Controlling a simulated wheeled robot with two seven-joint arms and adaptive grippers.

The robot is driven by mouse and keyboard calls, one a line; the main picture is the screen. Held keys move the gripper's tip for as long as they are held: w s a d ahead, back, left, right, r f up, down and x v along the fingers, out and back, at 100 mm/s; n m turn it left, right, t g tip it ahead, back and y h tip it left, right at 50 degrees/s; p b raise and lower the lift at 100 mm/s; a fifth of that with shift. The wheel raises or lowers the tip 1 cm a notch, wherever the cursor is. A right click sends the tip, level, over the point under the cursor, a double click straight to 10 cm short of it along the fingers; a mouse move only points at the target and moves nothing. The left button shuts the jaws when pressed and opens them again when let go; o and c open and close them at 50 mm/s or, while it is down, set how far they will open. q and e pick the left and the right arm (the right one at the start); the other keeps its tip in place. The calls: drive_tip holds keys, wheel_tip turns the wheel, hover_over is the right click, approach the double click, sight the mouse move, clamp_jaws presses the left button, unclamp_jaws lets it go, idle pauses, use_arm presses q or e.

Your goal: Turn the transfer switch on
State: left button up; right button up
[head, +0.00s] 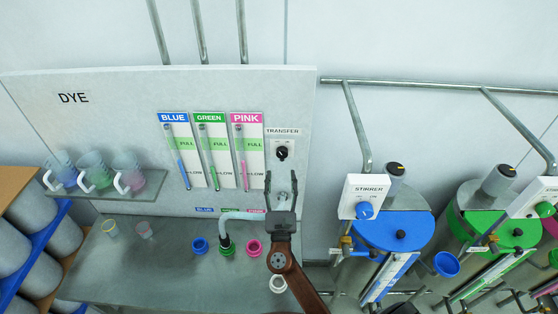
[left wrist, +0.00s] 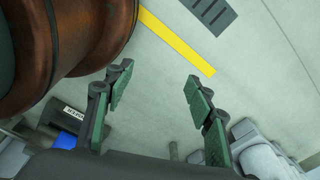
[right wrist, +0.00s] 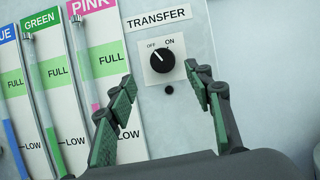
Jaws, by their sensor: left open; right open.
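The transfer switch (head: 282,152) is a black rotary knob on a white plate, under the TRANSFER label on the dye panel. In the right wrist view the knob (right wrist: 162,59) has a white mark pointing up and left, toward OFF; ON is printed at its upper right. My right gripper (head: 281,178) is open and empty, just below the knob in the head view. In the right wrist view its fingertips (right wrist: 160,78) lie on either side of the knob, apart from it. My left gripper (left wrist: 158,78) is open and empty over the floor, away from the panel.
Blue, green and pink level gauges (head: 210,150) stand left of the switch. A hose (head: 240,215) and colored caps are below. A small black button (right wrist: 169,90) sits under the knob. Drums with a STIRRER box (head: 368,188) stand at the right.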

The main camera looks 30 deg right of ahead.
sight(282, 156)
drive_tip(key=p+x, duration=0.2)
drive_tip(key=x, duration=0.4)
drive_tip(key=shift+d+r+p, duration=0.1)
drive_tip(key=shift+d+p, duration=0.1)
drive_tip(key=shift+p, duration=0.1)
drive_tip(key=shift+w+d+r, duration=0.2)
drive_tip(key=shift+w+d, duration=0.15)
drive_tip(key=shift+w, duration=0.25)
use_arm(q)
drive_tip(key=w+r, duration=0.1)
drive_tip(key=r, duration=0.1)
drive_tip(key=shift+w+d+r, duration=0.1)
drive_tip(key=shift+w+r, duration=0.25)
use_arm(e)
drive_tip(key=shift+c, duration=0.2)
use_arm(q)
drive_tip(key=shift+f, duration=0.1)
use_arm(e)
drive_tip(key=c, duration=1.1)
